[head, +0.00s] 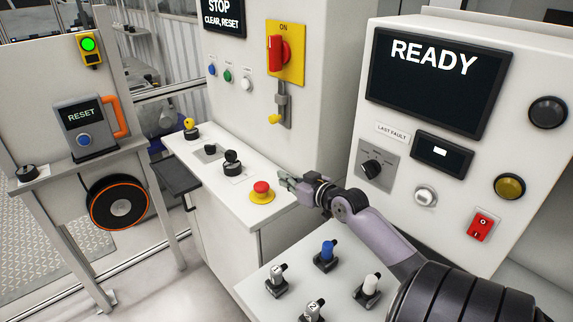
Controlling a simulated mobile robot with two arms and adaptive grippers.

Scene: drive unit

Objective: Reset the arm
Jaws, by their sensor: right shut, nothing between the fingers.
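My right gripper (286,184) is shut and empty. It hovers at the right side of the white console top (205,160), just beyond the red emergency button (261,188) on its yellow base. My right arm reaches in from the lower right. The right cabinet's screen (432,80) reads READY. The other screen (222,14) reads STOP, CLEAR, RESET. My left gripper is not in view.
A red rotary switch (283,53) is on the cabinet behind. A green lamp (88,44) glows at left.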

